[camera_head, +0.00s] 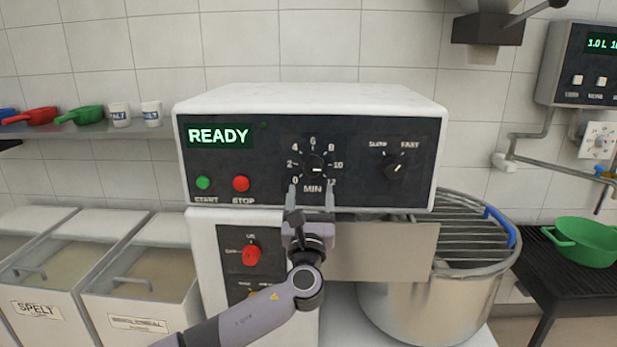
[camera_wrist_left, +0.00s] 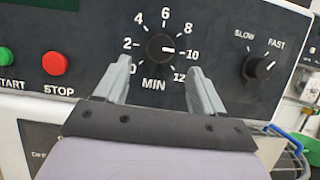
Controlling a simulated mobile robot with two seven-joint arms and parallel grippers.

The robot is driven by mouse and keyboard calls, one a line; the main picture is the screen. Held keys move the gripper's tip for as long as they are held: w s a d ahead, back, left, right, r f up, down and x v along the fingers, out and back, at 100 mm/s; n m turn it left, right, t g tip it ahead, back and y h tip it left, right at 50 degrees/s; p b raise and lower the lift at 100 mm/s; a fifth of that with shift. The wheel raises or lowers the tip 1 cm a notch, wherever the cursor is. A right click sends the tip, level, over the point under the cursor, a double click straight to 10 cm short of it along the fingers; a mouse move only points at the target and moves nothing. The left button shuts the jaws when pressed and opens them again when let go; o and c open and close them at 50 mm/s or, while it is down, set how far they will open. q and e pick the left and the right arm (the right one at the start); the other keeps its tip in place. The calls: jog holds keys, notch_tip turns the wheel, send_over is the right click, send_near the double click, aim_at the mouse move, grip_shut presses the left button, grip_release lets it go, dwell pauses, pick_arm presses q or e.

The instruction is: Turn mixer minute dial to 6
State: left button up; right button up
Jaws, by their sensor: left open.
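The mixer minute dial (camera_head: 314,167) is a black knob on the mixer's dark front panel, ringed by numbers from 0 to 12 with MIN below. In the left wrist view the dial (camera_wrist_left: 161,48) has its white mark pointing right, at about 10. My left gripper (camera_head: 311,192) is open and empty, just below and in front of the dial. In the left wrist view its two fingers (camera_wrist_left: 160,85) stand on either side below the knob, apart from it. The display (camera_head: 219,136) reads READY. My right gripper is not in view.
The slow/fast knob (camera_head: 395,168) sits right of the dial. Green start (camera_head: 203,183) and red stop (camera_head: 241,184) buttons are at left. A red knob (camera_head: 251,254) is below. The steel bowl with its wire guard (camera_head: 470,240) stands at lower right.

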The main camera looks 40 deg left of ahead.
aim_at(313, 172)
pick_arm(q)
jog(key=shift+p+x, duration=0.45)
jog(key=shift+x, duration=3.05)
jog(key=shift+f, duration=0.1)
jog(key=c, duration=0.9)
